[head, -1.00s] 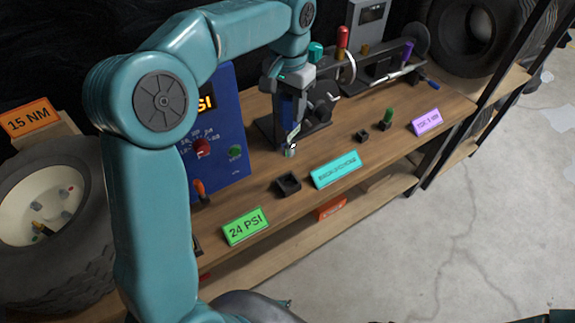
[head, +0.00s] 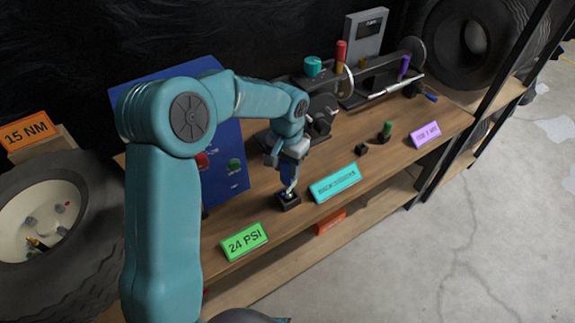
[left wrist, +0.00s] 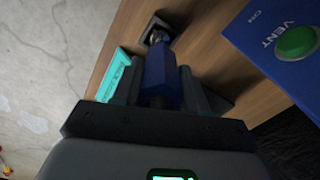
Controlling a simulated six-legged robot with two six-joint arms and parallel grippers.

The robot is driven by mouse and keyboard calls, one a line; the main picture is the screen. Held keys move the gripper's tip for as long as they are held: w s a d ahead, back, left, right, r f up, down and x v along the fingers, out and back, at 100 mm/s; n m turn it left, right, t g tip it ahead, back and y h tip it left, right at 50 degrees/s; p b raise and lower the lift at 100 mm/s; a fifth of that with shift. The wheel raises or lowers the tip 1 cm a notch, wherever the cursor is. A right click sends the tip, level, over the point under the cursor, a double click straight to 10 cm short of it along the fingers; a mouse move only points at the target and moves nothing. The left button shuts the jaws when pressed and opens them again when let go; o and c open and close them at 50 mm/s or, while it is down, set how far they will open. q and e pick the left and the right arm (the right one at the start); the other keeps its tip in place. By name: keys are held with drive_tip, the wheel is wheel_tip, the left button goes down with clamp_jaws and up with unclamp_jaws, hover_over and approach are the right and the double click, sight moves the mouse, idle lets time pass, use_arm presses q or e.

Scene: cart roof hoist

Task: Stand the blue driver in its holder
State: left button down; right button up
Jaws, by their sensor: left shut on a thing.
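My left gripper (head: 289,172) points down over the wooden shelf (head: 330,160) and is shut on the blue driver (head: 287,171). The driver is close to upright. Its tip end meets the small black square holder (head: 288,200) at the shelf's front. In the left wrist view the blue handle (left wrist: 157,72) sits between the fingers, and its lower end lines up with the opening of the holder (left wrist: 157,28). How deep the tip is in the holder cannot be told. My right gripper is not in view.
A blue panel (head: 234,185) with red and green buttons stands left of the holder. A green 24 PSI sign (head: 245,242) and a teal sign (head: 336,184) flank it. Farther right are a small black block (head: 361,150), a green-topped piece (head: 386,130) and a purple sign (head: 425,135).

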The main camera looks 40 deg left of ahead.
use_arm(q)
drive_tip(key=shift+d, duration=0.1)
drive_tip(key=c, duration=0.6)
unclamp_jaws()
drive_tip(key=shift+f, duration=0.15)
wheel_tip(320, 180, up, 12)
drive_tip(key=shift+r, duration=0.25)
drive_tip(key=shift+s+f, duration=0.1)
